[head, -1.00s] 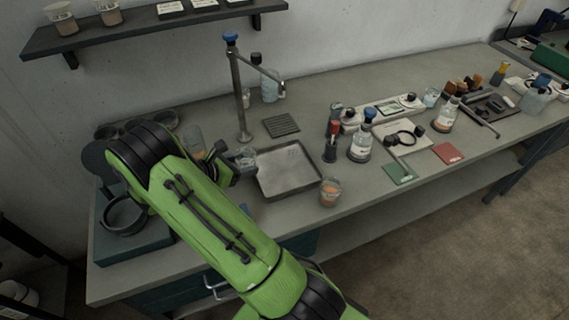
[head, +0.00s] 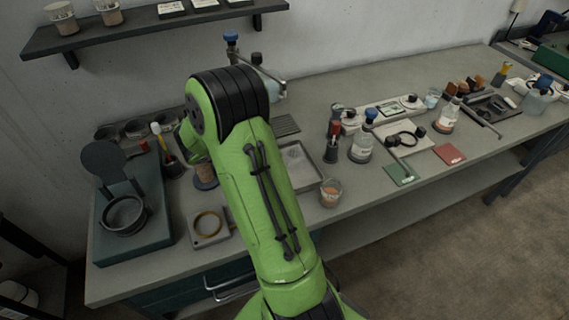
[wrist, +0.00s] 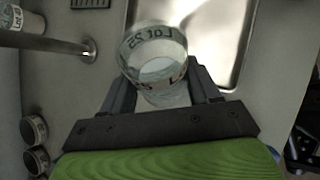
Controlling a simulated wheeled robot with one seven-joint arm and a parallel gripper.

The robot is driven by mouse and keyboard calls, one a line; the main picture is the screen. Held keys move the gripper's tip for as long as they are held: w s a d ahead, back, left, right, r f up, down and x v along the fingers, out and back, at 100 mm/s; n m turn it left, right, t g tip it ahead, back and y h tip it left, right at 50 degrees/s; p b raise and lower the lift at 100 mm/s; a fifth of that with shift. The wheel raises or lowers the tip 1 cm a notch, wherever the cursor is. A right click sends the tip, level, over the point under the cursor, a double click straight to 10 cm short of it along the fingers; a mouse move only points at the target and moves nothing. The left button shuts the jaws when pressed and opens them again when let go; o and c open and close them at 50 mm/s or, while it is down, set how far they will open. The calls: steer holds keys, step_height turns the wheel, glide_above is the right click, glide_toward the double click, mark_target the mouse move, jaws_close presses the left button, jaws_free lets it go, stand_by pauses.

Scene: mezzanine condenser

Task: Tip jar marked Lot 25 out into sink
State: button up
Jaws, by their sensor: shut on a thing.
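The clear jar marked Lot 25 (wrist: 158,50) shows in the wrist view, its lettering upside down in the picture. My gripper (wrist: 163,82) is shut on it, one finger on each side. The jar has a pale, see-through look; I cannot tell its exact tilt or how much is inside. The sink (wrist: 222,38), a shiny metal basin, lies behind and to the right of the jar in the wrist view, and the jar overlaps its left edge. In the head view the sink (head: 301,172) is partly covered by my arm, and gripper and jar are hidden.
A faucet pipe (wrist: 50,43) runs in from the left in the wrist view.

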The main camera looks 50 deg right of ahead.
steer(key=shift+s+d+f+t+y, duration=0.15)
steer(key=shift+s+d+t+y, duration=0.15)
steer(key=shift+d+y, duration=0.1)
steer(key=shift+r+y+p, duration=0.35)
steer(key=shift+y+p, duration=0.05)
steer(key=shift+p, duration=0.25)
steer(key=shift+f, duration=0.1)
steer(key=shift+t, duration=0.3)
steer(key=shift+d+r+m+y+p, duration=0.2)
steer(key=shift+m+y+p, duration=0.1)
steer(key=shift+y+p, duration=0.1)
steer(key=shift+f+t+y+p, duration=0.35)
steer(key=shift+t+y+p, duration=0.15)
steer(key=shift+y, duration=0.2)
steer(key=shift+s+d+r+m+t+y+p, duration=0.15)
steer(key=shift+r+m+t+y+p, duration=0.25)
steer(key=shift+y+p, duration=0.65)
steer(key=shift+f+t+y+p, duration=0.3)
steer(key=shift+t+p, duration=0.1)
steer(key=shift+p, duration=0.4)
steer(key=shift+s+d+f+t+y+p, duration=0.45)
steer(key=shift+d+t+y+p, duration=0.05)
steer(key=shift+d+y+p, duration=0.25)
stand_by(0.9)
